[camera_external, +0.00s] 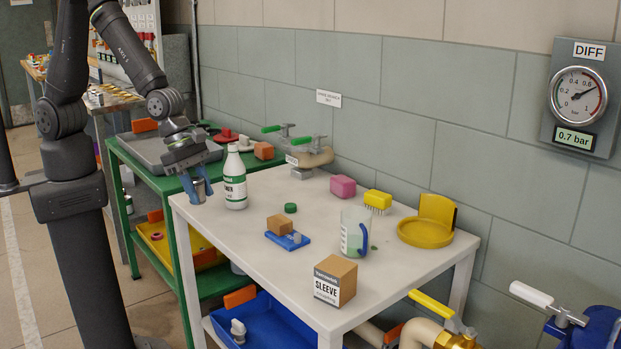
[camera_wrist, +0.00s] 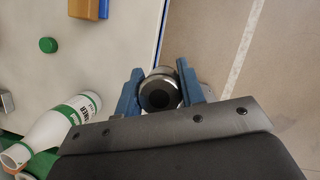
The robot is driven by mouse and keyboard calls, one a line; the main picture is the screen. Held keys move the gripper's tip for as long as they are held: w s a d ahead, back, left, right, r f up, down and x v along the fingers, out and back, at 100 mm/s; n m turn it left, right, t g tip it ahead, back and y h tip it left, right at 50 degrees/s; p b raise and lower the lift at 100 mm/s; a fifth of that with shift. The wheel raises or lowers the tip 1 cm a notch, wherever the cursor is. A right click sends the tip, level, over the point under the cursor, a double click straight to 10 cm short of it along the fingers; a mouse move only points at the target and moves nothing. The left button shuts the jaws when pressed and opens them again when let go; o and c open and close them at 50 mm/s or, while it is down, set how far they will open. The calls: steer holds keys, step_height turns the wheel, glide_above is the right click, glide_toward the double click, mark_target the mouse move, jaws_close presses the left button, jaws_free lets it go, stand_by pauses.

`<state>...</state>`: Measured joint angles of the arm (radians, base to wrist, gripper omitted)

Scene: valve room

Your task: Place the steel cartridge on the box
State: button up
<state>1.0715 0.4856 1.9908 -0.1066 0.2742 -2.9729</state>
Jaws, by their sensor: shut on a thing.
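The steel cartridge (camera_external: 199,190) is a small grey metal cylinder. My gripper (camera_external: 194,186) is shut on it at the left edge of the white table. In the wrist view the cartridge (camera_wrist: 161,92) sits between the blue fingers of my gripper (camera_wrist: 160,93), with its round end and dark hole showing. The floor shows beyond it there, so it is off the table's edge. The brown cardboard box (camera_external: 335,281) labelled SLEEVE stands upright at the table's front corner, well to the right of my gripper, with nothing on its top.
A white-green bottle (camera_external: 234,180) stands close beside my gripper. The left front of the white table (camera_external: 235,245) is clear.

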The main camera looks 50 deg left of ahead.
steer(key=shift+s+d+r, duration=0.15)
steer(key=shift+d+r, duration=0.05)
steer(key=shift+d, duration=0.1)
steer(key=d+r+m+g, duration=0.15)
steer(key=d+r, duration=0.25)
steer(key=d, duration=1.3)
steer(key=d+r+m, duration=0.2)
steer(key=d+r, duration=0.2)
steer(key=d, duration=1.3)
glide_above(345, 270)
steer(key=a, duration=0.2)
steer(key=f, duration=0.7)
steer(key=shift+s+d, duration=0.15)
steer(key=shift+d, duration=0.1)
steer(key=shift+m, duration=0.25)
steer(key=shift+f, duration=2.1)
steer(key=shift+f, duration=0.15)
steer(key=o, duration=1.2)
steer(key=shift+c, duration=0.2)
